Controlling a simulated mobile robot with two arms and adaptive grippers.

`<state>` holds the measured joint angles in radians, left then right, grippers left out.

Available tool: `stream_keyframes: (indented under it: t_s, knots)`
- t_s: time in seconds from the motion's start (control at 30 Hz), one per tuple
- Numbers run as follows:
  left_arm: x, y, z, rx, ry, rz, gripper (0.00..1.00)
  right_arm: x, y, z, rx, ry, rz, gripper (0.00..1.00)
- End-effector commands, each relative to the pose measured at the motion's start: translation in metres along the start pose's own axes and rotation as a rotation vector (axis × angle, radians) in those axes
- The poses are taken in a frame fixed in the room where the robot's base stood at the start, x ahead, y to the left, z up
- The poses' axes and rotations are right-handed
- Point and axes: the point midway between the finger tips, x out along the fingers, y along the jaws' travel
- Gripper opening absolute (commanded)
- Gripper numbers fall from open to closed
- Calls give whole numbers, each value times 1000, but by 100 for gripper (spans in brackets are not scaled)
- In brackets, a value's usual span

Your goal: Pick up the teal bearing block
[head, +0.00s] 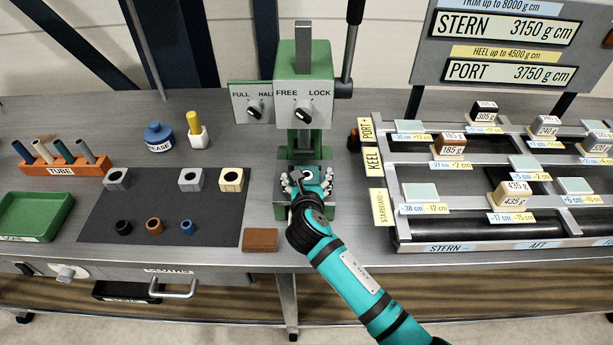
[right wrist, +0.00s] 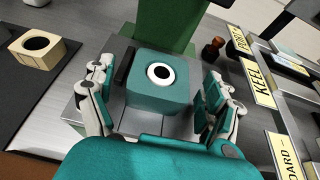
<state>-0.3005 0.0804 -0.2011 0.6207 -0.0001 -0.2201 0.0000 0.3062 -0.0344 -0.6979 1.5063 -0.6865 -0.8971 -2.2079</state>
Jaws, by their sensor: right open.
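The teal bearing block (right wrist: 160,88) sits on the metal bed of the green press, with a white-rimmed dark bore facing up, in the right wrist view. In the head view it is mostly hidden by my gripper, with a small part (head: 307,174) showing. My right gripper (right wrist: 158,105) is open, with one finger on each side of the block and a visible gap on each side. In the head view the right gripper (head: 307,183) is over the press bed. My left gripper is not in view.
The green press (head: 305,90) stands right behind the block. A dark mat (head: 165,225) with grey and cream blocks and several rings lies left. A brown block (head: 260,240) is close by. The pontoon frame (head: 400,180) with weights stands right.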

Motion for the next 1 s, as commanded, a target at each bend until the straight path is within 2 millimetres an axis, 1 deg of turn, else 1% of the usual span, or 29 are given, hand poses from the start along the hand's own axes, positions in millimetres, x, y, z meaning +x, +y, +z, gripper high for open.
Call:
stream_keyframes:
  t_s: [0.1, 0.27, 0.37, 0.8, 0.83, 0.87, 1.0]
  knots:
    - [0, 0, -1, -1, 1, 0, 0, 5, 0, 0, 1, 0, 0, 87]
    - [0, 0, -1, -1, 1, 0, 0, 5, 0, 0, 1, 0, 1, 87]
    - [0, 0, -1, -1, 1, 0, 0, 5, 0, 0, 1, 0, 1, 75]
    - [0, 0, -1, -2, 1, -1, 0, 5, 0, -1, 1, 1, 1, 17]
    - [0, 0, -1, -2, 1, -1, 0, 4, 0, 1, 1, -2, 1, 15]
    - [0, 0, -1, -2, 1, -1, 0, 4, 0, 1, 1, -2, 1, 9]
    - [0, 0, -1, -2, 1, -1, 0, 4, 0, 1, 1, -2, 1, 8]
